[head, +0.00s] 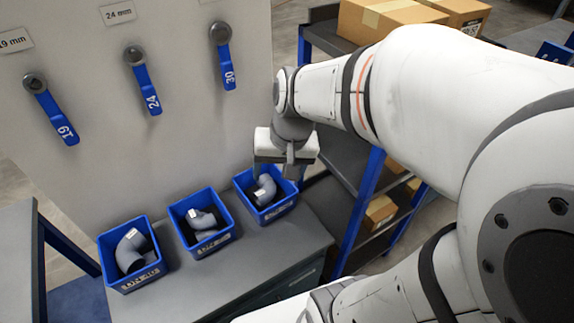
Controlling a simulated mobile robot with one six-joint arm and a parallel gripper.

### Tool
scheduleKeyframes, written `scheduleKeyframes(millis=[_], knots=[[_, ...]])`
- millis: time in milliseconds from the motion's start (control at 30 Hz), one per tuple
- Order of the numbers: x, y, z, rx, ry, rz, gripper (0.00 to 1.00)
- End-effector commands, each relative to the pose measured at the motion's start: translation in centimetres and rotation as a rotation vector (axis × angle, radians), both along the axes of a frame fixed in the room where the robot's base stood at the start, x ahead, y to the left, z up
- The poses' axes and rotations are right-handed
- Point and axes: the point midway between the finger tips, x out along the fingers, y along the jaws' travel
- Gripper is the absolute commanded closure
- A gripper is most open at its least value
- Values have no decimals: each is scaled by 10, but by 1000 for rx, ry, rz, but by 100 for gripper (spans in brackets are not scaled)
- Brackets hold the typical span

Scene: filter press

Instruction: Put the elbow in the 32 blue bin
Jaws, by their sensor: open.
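Three blue bins stand in a row on a grey bench, each with a grey pipe elbow inside. The left bin (135,281) holds an elbow (131,243), the middle bin (205,248) holds another elbow (204,222), and the right bin (278,211) holds a third elbow (264,190). The labels on the bin fronts are too small to read, so I cannot tell which bin is the 32. My gripper (276,168) is open and points down, in front of the right bin's upper edge in the picture. Its height above the bin is unclear.
A grey panel (190,120) behind the bins carries blue-handled wrenches (144,84) marked 19, 24 and 30. A blue-framed shelf (362,200) with cardboard boxes (385,18) stands at the right. The bench top (255,258) in front of the bins is clear.

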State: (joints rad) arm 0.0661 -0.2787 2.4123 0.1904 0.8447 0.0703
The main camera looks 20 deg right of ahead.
Motion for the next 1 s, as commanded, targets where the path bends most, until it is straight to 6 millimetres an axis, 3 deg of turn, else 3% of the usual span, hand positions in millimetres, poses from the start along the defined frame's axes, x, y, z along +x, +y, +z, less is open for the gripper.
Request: scheduleKeyframes(millis=[100, 300, 1000], knots=[[-27, -2, 15, -84, -52, 110, 33], [-51, -10, 26, -171, -94, 209, 33], [-55, -11, 27, -187, -100, 225, 33]])
